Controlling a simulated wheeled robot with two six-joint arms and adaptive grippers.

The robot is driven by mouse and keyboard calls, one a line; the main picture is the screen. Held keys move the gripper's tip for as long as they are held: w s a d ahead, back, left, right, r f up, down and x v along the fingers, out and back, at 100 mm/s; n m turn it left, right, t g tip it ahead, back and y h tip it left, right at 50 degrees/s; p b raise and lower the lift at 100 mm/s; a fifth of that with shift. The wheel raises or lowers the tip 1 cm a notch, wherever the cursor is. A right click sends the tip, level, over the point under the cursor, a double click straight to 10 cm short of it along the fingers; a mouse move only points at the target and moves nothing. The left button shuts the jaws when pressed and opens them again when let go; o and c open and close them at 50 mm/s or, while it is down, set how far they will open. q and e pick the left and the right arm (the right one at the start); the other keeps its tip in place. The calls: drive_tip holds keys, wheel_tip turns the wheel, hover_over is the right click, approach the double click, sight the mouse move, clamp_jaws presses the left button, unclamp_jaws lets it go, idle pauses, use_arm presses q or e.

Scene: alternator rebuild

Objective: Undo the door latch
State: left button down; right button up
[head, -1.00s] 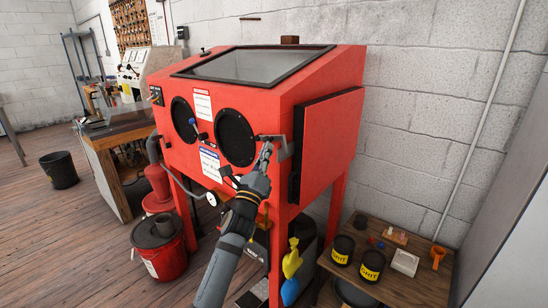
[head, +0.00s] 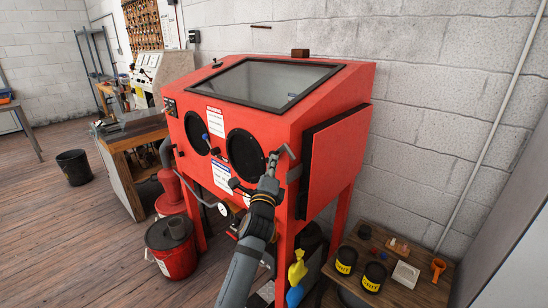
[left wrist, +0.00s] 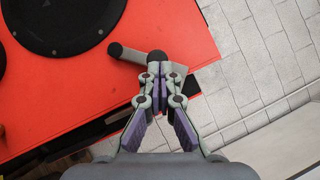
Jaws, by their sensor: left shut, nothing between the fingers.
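The red blasting cabinet (head: 275,125) has a side door (head: 335,150) on its right face, which looks closed against the cabinet. The grey door latch (head: 288,150) sits at the front right corner, beside the right round glove port. My left gripper (head: 271,158) is shut and empty, its tips close to the latch and partly hiding it. In the left wrist view the shut fingers (left wrist: 153,72) overlap the latch bar, whose dark handle end (left wrist: 116,49) sticks out to the left. I cannot tell whether they touch. My right gripper is not in view.
A low wooden table (head: 400,298) with black grit tins (head: 346,260) and a white tray (head: 406,274) stands right of the cabinet. A red bucket (head: 172,248) stands at the front left. The block wall lies close behind the door.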

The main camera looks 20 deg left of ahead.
use_arm(q)
drive_tip(key=n+p, duration=0.1)
drive_tip(key=p, duration=0.1)
drive_tip(key=a+r+n+g+p, duration=0.1)
drive_tip(key=p, duration=0.2)
drive_tip(key=a+r+n+g+p, duration=0.1)
drive_tip(key=p, duration=0.1)
drive_tip(key=shift+w+r+n, duration=0.25)
drive_tip(key=shift+w+n, duration=0.05)
drive_tip(key=shift+w, duration=0.05)
drive_tip(key=shift+w+a+r+p, duration=0.1)
drive_tip(key=shift+p, duration=0.3)
